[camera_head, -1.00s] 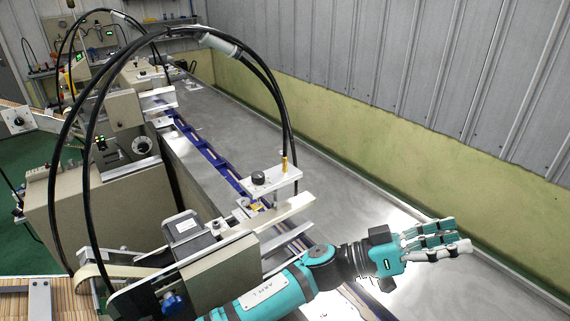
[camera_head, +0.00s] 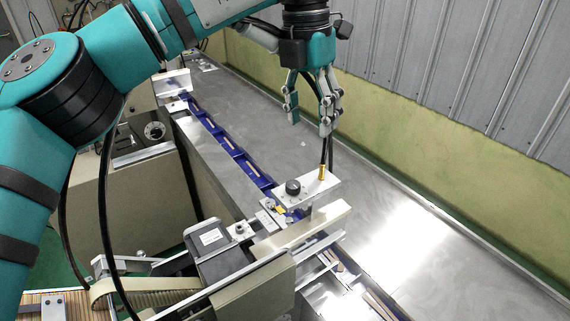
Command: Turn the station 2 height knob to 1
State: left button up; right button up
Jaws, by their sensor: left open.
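A small black knob (camera_head: 293,187) sits on top of a light metal plate (camera_head: 322,185) on the near glue or wrapping unit, with a brass fitting (camera_head: 322,172) beside it. I cannot read any number or station label. My left gripper (camera_head: 311,122) hangs fingers down above and slightly right of the knob, apart from it, open and empty. A round dial (camera_head: 154,130) shows on the cream cabinet further left, partly near my left arm. My right gripper is not in view.
Black cables run down to the brass fitting just under my gripper. A grey motor box (camera_head: 209,238) stands left of the plate. A blue-railed track (camera_head: 222,143) runs beside it. The bare metal table (camera_head: 262,128) is mostly clear up to the wall.

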pick_arm(q)
notch_tip(320, 180, up, 2)
jog(key=a+r, duration=0.1)
jog(key=a, duration=0.2)
jog(key=m+y+p, duration=0.1)
jog(key=p, duration=0.1)
send_over(293, 184)
notch_tip(293, 184, down, 5)
notch_tip(293, 184, down, 11)
jog(key=p, duration=0.3)
jog(key=shift+r+p, duration=0.1)
jog(key=shift+p, duration=0.25)
jog(key=shift+f, duration=0.65)
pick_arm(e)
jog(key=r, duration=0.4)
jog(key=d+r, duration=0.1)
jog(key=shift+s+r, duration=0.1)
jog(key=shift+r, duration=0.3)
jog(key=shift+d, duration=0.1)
pick_arm(q)
grip_shut()
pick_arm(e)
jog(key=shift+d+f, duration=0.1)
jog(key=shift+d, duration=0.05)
